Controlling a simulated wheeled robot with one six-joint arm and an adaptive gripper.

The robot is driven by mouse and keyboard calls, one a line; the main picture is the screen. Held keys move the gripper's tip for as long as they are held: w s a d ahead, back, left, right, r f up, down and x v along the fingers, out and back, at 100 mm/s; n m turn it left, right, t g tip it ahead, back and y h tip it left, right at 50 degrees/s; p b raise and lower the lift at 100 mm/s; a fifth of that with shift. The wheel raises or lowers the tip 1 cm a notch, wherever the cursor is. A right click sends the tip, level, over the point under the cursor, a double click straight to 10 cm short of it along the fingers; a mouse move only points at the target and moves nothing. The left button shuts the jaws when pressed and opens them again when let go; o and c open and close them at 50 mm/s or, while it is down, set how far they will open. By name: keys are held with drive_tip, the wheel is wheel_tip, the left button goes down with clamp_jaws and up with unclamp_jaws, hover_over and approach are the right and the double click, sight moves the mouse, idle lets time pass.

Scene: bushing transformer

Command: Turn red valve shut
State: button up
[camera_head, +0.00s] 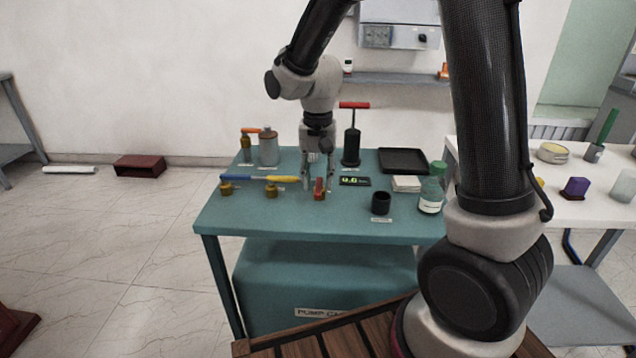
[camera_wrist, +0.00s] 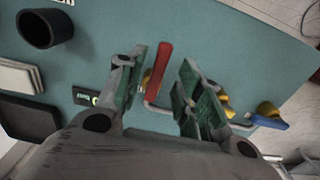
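The red valve handle (camera_head: 319,187) is a short red lever at the front middle of the teal table. In the wrist view the red lever (camera_wrist: 158,70) lies between the two fingers, joined to a thin grey bent pipe. My gripper (camera_head: 318,180) points down above the lever. In the wrist view my gripper (camera_wrist: 158,85) is open, with green-faced pads on both sides of the lever and a gap showing on each side. A blue lever (camera_head: 235,178) and a yellow lever (camera_head: 282,179) stand left of it on brass fittings. The lower part of the red valve is hidden.
On the teal table (camera_head: 300,222) stand a black cup (camera_head: 381,202), a small display (camera_head: 354,181), a black hand pump (camera_head: 352,145), a green-capped bottle (camera_head: 432,188), a black tray (camera_head: 403,160) and a grey canister (camera_head: 268,148). The front edge is clear.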

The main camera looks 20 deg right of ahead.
drive_tip(key=shift+f, duration=0.95)
clamp_jaws()
